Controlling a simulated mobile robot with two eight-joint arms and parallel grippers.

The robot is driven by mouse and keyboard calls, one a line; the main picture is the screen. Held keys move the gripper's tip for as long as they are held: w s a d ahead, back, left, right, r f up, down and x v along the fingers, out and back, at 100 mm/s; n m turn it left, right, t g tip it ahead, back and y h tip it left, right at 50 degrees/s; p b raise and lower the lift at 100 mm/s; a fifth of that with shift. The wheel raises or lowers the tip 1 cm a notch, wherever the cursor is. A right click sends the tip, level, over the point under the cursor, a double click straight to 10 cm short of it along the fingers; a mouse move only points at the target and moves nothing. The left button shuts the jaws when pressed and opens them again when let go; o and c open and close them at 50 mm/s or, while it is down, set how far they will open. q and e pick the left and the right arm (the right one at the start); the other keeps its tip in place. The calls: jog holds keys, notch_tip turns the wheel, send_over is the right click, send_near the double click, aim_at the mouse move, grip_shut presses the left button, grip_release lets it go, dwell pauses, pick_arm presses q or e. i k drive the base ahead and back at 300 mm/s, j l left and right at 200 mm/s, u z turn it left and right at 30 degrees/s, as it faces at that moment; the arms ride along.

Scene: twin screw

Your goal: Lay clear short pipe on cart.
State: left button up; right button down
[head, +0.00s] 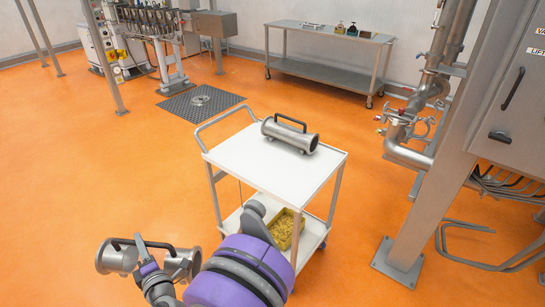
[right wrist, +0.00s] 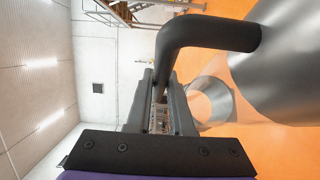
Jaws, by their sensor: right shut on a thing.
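My right gripper (head: 142,250) is at the lower left of the head view, shut on the dark handle of a short pipe (head: 117,256). The pipe's two ends look like grey metal; its middle is mostly hidden by my gripper, so I cannot tell if it is clear. In the right wrist view, the fingers (right wrist: 160,100) are at the bent black handle (right wrist: 205,34), with the pipe's grey body (right wrist: 290,70) to the right. The held pipe is left of and nearer than the white cart (head: 240,165), apart from it. My left gripper is not in view.
A second metal pipe with a black handle (head: 290,138) lies on the back of the cart's top; the front is bare. A yellow bin (head: 284,228) sits on the lower shelf. A steel post (head: 432,190) stands to the right. Orange floor is free at left.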

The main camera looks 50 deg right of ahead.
aim_at(263, 167)
jog(key=z, duration=1.1)
